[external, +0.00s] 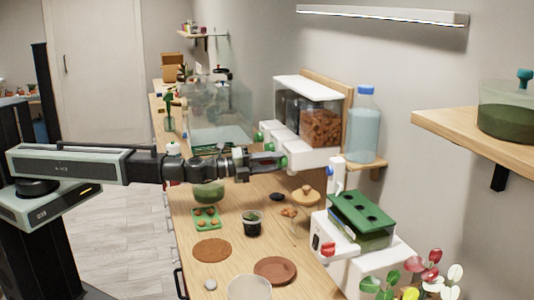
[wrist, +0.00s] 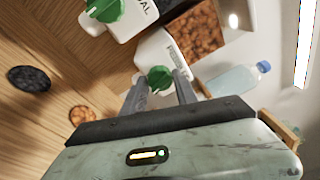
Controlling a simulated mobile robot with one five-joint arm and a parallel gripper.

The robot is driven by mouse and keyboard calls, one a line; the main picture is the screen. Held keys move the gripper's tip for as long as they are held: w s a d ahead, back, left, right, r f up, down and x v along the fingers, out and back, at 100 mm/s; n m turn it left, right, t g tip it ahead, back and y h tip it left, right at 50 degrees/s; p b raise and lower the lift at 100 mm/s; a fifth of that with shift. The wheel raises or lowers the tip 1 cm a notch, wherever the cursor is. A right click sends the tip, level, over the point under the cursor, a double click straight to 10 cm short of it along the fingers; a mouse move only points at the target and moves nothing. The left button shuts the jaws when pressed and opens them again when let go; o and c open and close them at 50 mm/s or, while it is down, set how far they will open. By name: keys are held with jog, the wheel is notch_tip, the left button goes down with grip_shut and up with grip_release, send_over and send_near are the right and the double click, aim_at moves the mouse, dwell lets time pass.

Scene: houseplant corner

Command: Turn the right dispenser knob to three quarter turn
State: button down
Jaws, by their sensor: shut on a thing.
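The dispenser is a white unit on the wall with clear bins, and its right bin (external: 320,128) holds brown chunks, also seen in the wrist view (wrist: 197,32). The right dispenser knob (wrist: 160,77) is green and sits between my fingertips in the wrist view. My gripper (external: 278,162) reaches it from the left in the external view and is shut on it. The fingers hide part of the knob, and I cannot tell its turn angle. Another green knob (wrist: 104,9) shows on the neighbouring dispenser, apart from my gripper.
A blue-capped bottle (external: 363,125) stands on a small shelf right of the dispenser. A green-topped white device (external: 360,218) stands at the right.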

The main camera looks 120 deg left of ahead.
jog(key=m+g+p, duration=0.1)
jog(key=m, duration=0.5)
jog(key=m+p, duration=0.1)
jog(key=m, duration=0.5)
jog(key=m+g+p, duration=0.1)
jog(key=m+p, duration=0.1)
jog(key=m, duration=0.4)
jog(key=shift+w+d+r+m+g, duration=0.2)
jog(key=shift+r+m+g, duration=0.1)
jog(key=shift+m, duration=0.1)
dwell(0.5)
jog(key=c, duration=1)
grip_release()
jog(key=shift+o, duration=0.2)
jog(key=f+p+v, duration=0.1)
jog(key=v, duration=0.6)
jog(key=shift+s+d+r, duration=0.25)
jog(key=shift+d+r, duration=0.1)
jog(key=shift+r, duration=0.1)
